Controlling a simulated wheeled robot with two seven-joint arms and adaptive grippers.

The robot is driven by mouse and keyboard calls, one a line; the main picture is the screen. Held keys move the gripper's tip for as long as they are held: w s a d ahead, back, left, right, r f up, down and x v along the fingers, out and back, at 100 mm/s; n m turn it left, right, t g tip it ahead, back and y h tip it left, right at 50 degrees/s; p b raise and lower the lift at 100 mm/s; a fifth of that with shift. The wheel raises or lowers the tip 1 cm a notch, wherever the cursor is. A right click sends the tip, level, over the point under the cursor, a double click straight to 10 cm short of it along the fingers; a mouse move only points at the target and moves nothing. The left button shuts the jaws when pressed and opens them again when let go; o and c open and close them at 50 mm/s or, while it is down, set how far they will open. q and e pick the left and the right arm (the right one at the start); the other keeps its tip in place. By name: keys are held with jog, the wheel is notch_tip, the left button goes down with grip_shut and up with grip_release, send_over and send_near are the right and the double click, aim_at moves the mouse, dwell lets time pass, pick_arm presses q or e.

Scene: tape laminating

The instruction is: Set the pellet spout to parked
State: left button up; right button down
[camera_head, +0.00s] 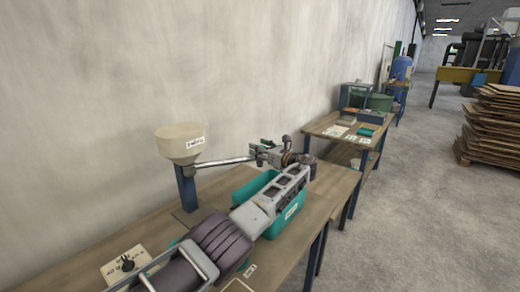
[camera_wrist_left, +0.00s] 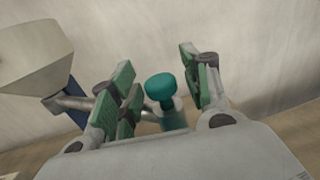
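The pellet spout (camera_head: 225,161) is a grey pipe running right from a beige hopper (camera_head: 180,148) on a blue post. In the left wrist view, the pipe (camera_wrist_left: 72,103) shows at left below the hopper (camera_wrist_left: 35,55). A teal knob (camera_wrist_left: 160,87) stands on a grey stem near the pipe's end. My left gripper (camera_head: 268,150) is at the spout's outer end. Its green-padded fingers (camera_wrist_left: 163,88) are spread, with the knob showing between them and gaps on both sides. Whether the knob is within fingertip depth is unclear. My right gripper is out of view.
A teal bin (camera_head: 248,190) stands on the wooden table (camera_head: 335,184), partly hidden below my left arm. A pale panel with a black dial (camera_head: 127,264) lies at the front left. The wall (camera_head: 100,100) runs close behind the hopper. A second table (camera_head: 322,127) stands farther back.

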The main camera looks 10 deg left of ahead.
pick_arm(q)
jog(key=shift+s+d, duration=0.1)
jog(key=shift+d, duration=0.05)
jog(key=v, duration=1.1)
jog(key=shift+s+d, duration=0.25)
jog(key=shift+d, duration=0.05)
jog(key=shift+c, duration=0.4)
